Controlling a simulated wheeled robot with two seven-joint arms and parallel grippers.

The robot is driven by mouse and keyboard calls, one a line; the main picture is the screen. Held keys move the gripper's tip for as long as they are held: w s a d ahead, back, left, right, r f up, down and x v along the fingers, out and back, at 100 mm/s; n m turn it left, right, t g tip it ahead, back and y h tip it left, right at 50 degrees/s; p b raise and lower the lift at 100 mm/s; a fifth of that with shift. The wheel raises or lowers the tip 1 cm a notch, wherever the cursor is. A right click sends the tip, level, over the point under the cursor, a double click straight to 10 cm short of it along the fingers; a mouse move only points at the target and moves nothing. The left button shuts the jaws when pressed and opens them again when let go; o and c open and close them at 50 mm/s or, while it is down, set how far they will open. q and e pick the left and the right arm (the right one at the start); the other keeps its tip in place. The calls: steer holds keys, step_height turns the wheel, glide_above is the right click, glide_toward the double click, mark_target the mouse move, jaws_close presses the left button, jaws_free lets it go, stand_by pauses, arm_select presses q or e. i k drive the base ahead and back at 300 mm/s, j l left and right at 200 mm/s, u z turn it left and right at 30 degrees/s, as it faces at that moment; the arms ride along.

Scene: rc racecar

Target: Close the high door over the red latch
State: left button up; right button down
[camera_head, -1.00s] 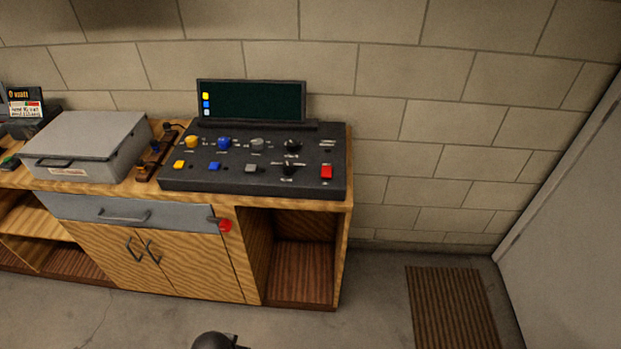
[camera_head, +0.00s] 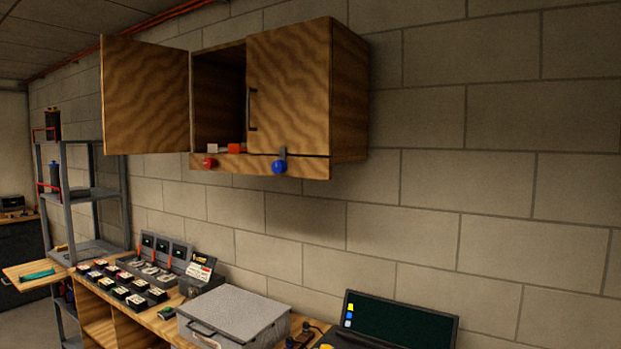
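In the head view a wooden cabinet (camera_head: 350,100) hangs high on the block wall. Its left door (camera_head: 145,97) stands swung wide open to the left. Its right door (camera_head: 289,88), with a dark vertical handle, is shut. The red latch (camera_head: 210,163) sits on the lower rail under the open left compartment. A blue latch (camera_head: 279,167) sits under the right door, its grey bar upright against that door. A small orange-red block (camera_head: 234,148) shows at the bottom of the open compartment. Neither of my grippers is in view.
A workbench below holds a grey metal case (camera_head: 235,312), a dark screen (camera_head: 400,322) and a rack of small coloured items (camera_head: 120,285). A grey metal shelf (camera_head: 90,195) stands at the left. The wall right of the cabinet is bare.

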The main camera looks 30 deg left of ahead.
mark_target(145, 88)
steer(key=i+j+z, duration=0.35)
steer(key=j, duration=2.65)
steer(key=j+z, duration=0.3)
steer(key=j, duration=2.65)
steer(key=k, duration=0.25)
